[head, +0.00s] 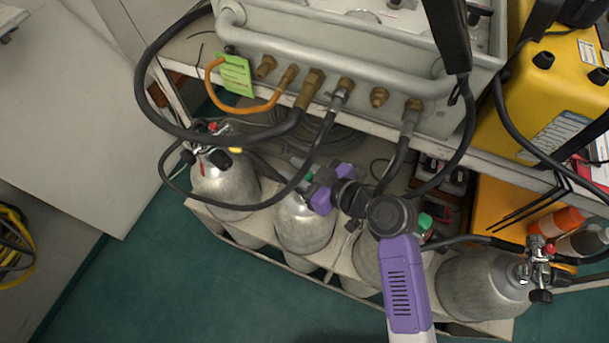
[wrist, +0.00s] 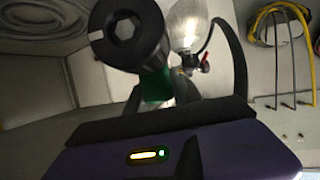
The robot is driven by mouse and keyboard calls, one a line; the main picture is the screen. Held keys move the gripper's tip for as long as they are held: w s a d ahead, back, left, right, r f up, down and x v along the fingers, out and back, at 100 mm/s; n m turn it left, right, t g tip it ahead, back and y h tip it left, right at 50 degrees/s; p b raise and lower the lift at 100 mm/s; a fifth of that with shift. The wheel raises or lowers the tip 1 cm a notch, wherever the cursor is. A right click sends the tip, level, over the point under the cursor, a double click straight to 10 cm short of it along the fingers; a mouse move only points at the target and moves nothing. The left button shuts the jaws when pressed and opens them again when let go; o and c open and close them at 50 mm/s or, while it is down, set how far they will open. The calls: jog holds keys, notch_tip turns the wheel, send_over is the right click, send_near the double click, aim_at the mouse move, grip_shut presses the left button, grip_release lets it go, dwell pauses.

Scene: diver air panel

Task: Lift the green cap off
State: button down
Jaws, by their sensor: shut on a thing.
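A small green cap (head: 309,175) shows at the valve of the second silver cylinder (head: 303,228) from the left, beside the purple body of my gripper (head: 311,180). In the wrist view the green cap (wrist: 155,87) stands just past the gripper's dark edge, with a black round knob (wrist: 130,38) with a hex recess above it. My gripper is shut on the green cap. The fingertips are mostly hidden, and I cannot tell whether the cap is still seated. Another green part (head: 425,222) shows at the third cylinder, partly behind my arm.
A grey panel (head: 330,60) with brass fittings and black hoses (head: 325,135) hangs over the cylinders. A silver cylinder (head: 225,185) stands at left and another (head: 480,285) at right. A yellow case (head: 545,90) is at upper right. The green floor (head: 130,290) at lower left is clear.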

jog(key=shift+r, duration=0.1)
jog(key=shift+r, duration=0.6)
notch_tip(320, 180, up, 2)
jog(key=shift+r, duration=0.25)
jog(key=s+d, duration=1)
jog(key=d, duration=0.4)
jog(key=shift+s+d+f+b, duration=0.2)
jog(key=shift+s+d+b, duration=0.1)
jog(key=shift+b, duration=0.15)
